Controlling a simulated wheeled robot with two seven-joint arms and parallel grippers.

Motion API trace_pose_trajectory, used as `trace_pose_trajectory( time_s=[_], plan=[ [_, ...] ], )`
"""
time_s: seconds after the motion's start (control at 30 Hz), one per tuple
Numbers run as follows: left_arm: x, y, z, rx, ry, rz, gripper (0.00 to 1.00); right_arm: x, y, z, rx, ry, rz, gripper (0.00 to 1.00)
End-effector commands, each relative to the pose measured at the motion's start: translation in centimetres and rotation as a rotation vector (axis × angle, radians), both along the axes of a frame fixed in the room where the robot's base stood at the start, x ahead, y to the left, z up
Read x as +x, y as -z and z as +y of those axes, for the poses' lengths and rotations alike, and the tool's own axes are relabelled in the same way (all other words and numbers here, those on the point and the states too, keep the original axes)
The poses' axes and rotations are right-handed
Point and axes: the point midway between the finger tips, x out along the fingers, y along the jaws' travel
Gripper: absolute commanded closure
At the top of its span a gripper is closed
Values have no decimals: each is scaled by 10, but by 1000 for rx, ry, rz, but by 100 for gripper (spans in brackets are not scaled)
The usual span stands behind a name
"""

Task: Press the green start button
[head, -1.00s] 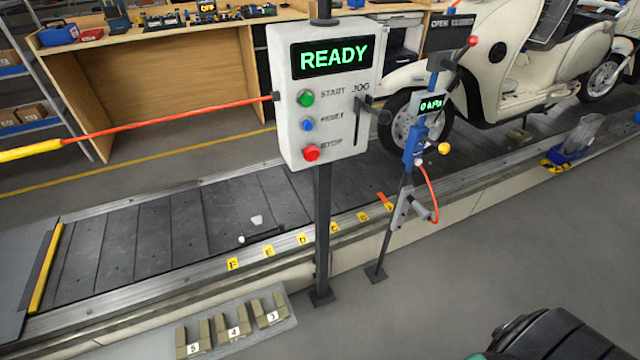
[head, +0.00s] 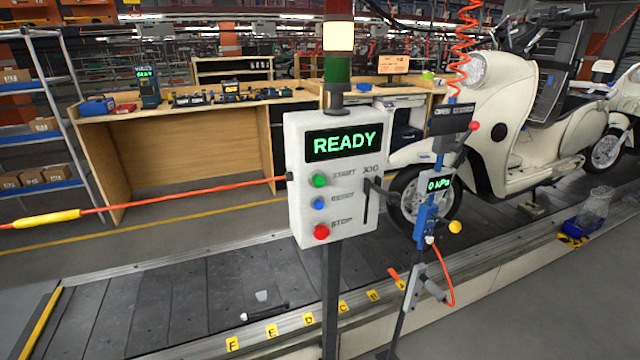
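The green start button (head: 319,180) is the top one of three round buttons on the white control box (head: 342,222) in the middle of the head view. A blue reset button (head: 319,203) and a red stop button (head: 321,232) sit below it. The box's display (head: 344,143) reads READY in green. A black jog lever sticks out at the box's right side. Neither of my grippers is in view, and nothing touches the green button.
The box stands on a dark post (head: 331,300) before the slat conveyor (head: 190,300). A red-orange cord (head: 180,195) runs left from the box. A gauge stand (head: 428,215) is close on its right. A cream scooter (head: 500,130) stands on the conveyor. A wooden bench (head: 185,150) is behind.

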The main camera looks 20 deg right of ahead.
Motion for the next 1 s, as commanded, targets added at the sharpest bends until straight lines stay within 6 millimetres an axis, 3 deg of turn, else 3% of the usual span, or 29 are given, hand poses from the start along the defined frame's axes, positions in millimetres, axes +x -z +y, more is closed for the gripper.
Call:
trace_pose_trajectory(
  time_s=[0.17,0.2,0.3,0.33,1.0],
  plan=[
    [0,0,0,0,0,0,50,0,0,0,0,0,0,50],
    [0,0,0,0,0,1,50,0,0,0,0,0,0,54],
    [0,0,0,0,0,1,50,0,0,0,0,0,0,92],
    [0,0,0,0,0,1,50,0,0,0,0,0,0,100],
    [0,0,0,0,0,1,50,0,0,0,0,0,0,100]
  ],
)
